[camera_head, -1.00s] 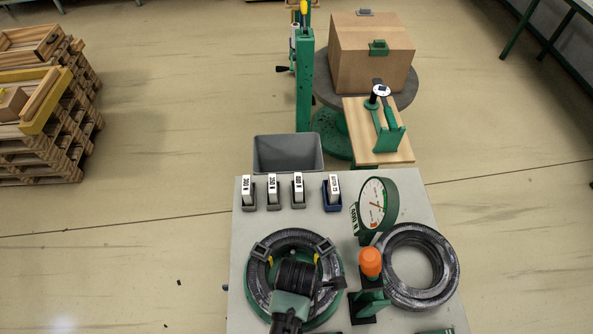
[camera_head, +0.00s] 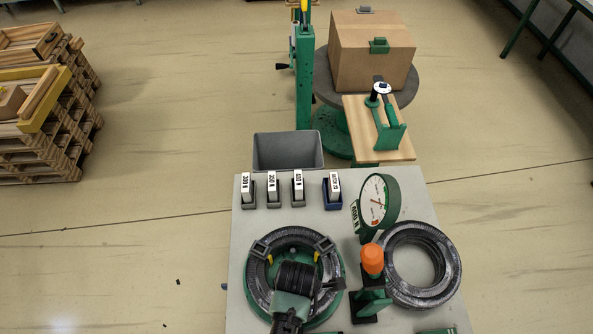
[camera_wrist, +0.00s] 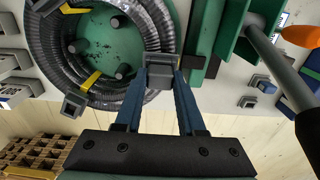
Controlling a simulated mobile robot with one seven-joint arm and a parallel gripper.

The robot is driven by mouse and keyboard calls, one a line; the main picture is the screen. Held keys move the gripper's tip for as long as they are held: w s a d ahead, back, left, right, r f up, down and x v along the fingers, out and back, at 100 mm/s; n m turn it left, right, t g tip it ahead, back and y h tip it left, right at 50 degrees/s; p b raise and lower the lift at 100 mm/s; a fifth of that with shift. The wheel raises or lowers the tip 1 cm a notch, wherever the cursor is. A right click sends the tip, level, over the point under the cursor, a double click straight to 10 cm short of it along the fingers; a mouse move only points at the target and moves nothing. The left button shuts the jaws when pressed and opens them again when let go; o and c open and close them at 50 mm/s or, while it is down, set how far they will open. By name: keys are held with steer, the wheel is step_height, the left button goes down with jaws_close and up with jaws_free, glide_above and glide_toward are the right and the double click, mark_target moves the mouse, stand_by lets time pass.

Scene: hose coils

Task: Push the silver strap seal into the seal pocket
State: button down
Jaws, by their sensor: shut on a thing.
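In the wrist view, my gripper (camera_wrist: 160,66) has its two blue fingers closed on a small silver-grey block, which looks like the strap seal (camera_wrist: 159,72). The block is at the edge of the dark hose coil (camera_wrist: 45,45). Yellow straps (camera_wrist: 90,80) cross the coil on its green round holder (camera_wrist: 103,45). In the head view, my wrist hides the coil's middle and my fingertips; the coil (camera_head: 258,285) shows around it. Grey blocks sit at its upper left (camera_head: 261,248) and upper right (camera_head: 324,244). I cannot tell which part is the seal pocket.
A green post with an orange cap (camera_head: 372,259) stands close to the right of the coil. Behind it is a round dial (camera_head: 376,202). A second coil (camera_head: 444,265) lies at the right. Labelled blocks (camera_head: 272,187) and a grey bin (camera_head: 288,152) are at the back.

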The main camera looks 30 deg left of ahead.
stand_by(0.4)
steer(key=shift+c, duration=2.1)
jaws_free()
steer(key=shift+o, duration=0.3)
steer(key=shift+r+p, duration=0.35)
steer(key=shift+p, duration=0.05)
steer(key=shift+r+p, duration=0.35)
steer(key=shift+r+p, duration=0.7)
steer(key=shift+p, duration=0.05)
steer(key=shift+r+p, duration=0.7)
steer(key=shift+p, duration=0.05)
steer(key=shift+r, duration=0.2)
